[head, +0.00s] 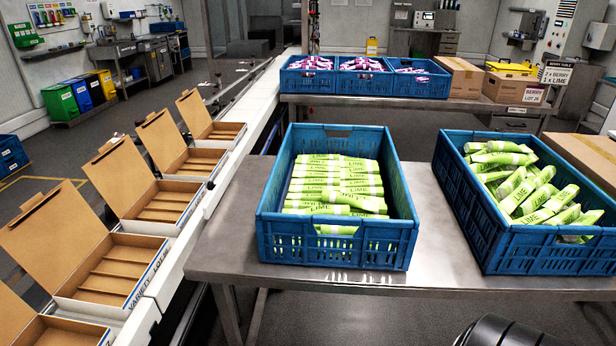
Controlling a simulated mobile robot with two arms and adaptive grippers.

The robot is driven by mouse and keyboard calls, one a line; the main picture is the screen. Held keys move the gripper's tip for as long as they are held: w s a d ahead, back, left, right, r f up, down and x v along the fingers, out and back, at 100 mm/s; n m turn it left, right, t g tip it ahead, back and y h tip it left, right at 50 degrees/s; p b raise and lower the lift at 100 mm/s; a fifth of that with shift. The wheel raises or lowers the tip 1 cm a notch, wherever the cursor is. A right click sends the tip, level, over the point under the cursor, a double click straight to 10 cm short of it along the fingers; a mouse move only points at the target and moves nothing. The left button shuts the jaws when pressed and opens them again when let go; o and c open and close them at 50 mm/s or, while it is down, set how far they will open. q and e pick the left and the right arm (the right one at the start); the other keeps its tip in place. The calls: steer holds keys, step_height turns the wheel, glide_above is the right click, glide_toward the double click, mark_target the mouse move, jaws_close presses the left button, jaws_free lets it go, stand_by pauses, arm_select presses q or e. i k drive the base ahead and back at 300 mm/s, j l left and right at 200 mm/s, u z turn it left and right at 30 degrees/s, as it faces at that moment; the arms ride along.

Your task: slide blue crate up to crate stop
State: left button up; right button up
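A blue crate (340,251) stands upright on the steel table (428,240), near its left end. It holds green lime lolly packs (335,184) in fairly neat rows. A second blue crate (545,252) stands to its right, with lime packs (520,190) lying jumbled inside. A strip of bare table separates the two crates. I cannot make out a crate stop in the head view. Neither of my grippers shows. A dark rounded part at the bottom right edge looks like my own arm, and it is apart from the crates.
A conveyor (215,190) with open cardboard boxes (110,268) runs along the left of the table. A back table (400,103) carries several small blue crates of purple packs (363,72) and cardboard boxes (458,78). A cardboard box (580,160) sits at the right edge.

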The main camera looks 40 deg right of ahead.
mark_target(385, 240)
steer(key=z, duration=1.5)
steer(key=i+l+u, duration=0.3)
steer(key=i+l, duration=0.4)
steer(key=i, duration=0.1)
